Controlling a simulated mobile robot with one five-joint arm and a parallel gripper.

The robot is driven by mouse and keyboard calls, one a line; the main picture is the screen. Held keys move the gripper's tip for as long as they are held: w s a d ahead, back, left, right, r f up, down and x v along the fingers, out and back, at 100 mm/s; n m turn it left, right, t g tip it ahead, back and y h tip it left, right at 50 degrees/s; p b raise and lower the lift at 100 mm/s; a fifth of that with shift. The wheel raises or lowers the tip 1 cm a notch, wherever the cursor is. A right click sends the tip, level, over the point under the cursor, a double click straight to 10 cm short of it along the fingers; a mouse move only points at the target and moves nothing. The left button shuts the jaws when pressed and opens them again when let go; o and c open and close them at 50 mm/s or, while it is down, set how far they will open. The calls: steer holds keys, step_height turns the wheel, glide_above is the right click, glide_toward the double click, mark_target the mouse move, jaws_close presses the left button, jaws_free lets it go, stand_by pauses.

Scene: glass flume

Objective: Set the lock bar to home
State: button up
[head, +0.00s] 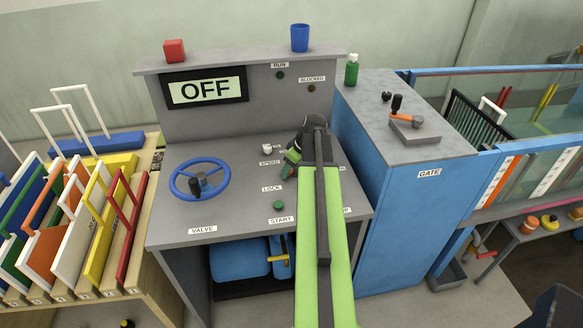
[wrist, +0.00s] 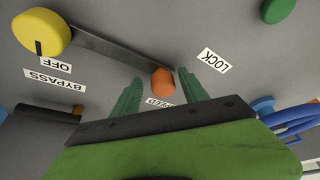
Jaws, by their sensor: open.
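The lock bar (wrist: 120,47) shows in the wrist view as a dark grey flat bar with an orange knob (wrist: 163,82) at one end. Its other end is by a round yellow knob (wrist: 40,32) with a black mark. A LOCK label (wrist: 213,61) is to the right of the orange knob. My gripper (wrist: 160,76) is open, its teal fingers on either side of the orange knob; contact cannot be told. In the head view my gripper (head: 290,162) is over the console top, and my arm hides the bar. No home mark is readable.
The console has a blue valve wheel (head: 200,180), a green START button (head: 279,206) and a display reading OFF (head: 205,91). A grey-white speed knob (head: 267,148) is left of my gripper. The blue gate cabinet (head: 405,210) stands close on the right.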

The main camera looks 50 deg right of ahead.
steer(key=p+v, duration=1.6)
steer(key=v, duration=0.1)
steer(key=shift+r, duration=0.2)
steer(key=w+a+f+g+b, duration=0.1)
steer(key=w+a+f+b, duration=0.15)
steer(key=a, duration=0.55)
steer(key=w+a+f+g+b, duration=0.15)
steer(key=w+a, duration=0.25)
steer(key=a, duration=0.5)
steer(key=w+a+f+b, duration=0.1)
steer(key=w+a+f, duration=0.2)
steer(key=a, duration=0.5)
steer(key=s+a+f+m+g+b, duration=0.1)
steer(key=a+f+g+b, duration=0.1)
steer(key=a, duration=1.9)
steer(key=shift+f+m+h+b, duration=0.3)
steer(key=shift+f+m+b, duration=0.1)
steer(key=shift+f+b, duration=0.15)
steer(key=shift+a, duration=0.15)
